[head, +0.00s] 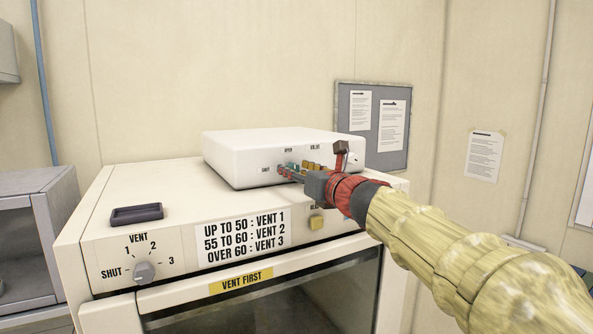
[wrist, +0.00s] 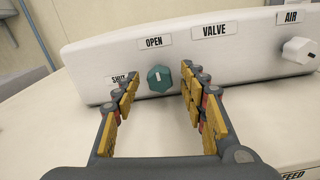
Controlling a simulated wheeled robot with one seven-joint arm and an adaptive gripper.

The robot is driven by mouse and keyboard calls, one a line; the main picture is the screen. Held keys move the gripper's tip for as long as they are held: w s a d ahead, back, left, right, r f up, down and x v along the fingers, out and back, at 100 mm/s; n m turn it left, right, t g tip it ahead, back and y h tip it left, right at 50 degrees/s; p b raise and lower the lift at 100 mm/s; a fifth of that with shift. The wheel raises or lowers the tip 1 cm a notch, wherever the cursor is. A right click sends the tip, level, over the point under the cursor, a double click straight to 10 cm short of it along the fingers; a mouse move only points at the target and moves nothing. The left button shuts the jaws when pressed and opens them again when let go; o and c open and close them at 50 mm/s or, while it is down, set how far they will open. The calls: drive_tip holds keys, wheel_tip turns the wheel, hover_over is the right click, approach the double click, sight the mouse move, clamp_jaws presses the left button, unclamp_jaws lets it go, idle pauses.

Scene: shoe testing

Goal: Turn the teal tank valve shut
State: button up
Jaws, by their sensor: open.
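The teal valve knob (wrist: 159,79) is on the front of a white box (head: 262,158). Its pale mark points up towards the OPEN label (wrist: 153,42); the SHUT label (wrist: 117,79) to its left is partly hidden by a finger. My gripper (wrist: 161,82) is open, with one yellow-padded finger on each side of the knob in the wrist view. Gaps show between the knob and both fingers. I cannot tell how deep the fingertips reach along it. In the head view my gripper (head: 288,171) is at the box front and mostly hides the knob.
A white AIR knob (wrist: 299,50) is further right on the box. The box stands on a cream cabinet with a grey VENT dial (head: 144,271), a yellow button (head: 316,222) and a dark tray (head: 137,214) on its top left.

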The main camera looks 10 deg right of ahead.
drive_tip(key=shift+c, duration=1.3)
drive_tip(key=c, duration=0.7)
clamp_jaws()
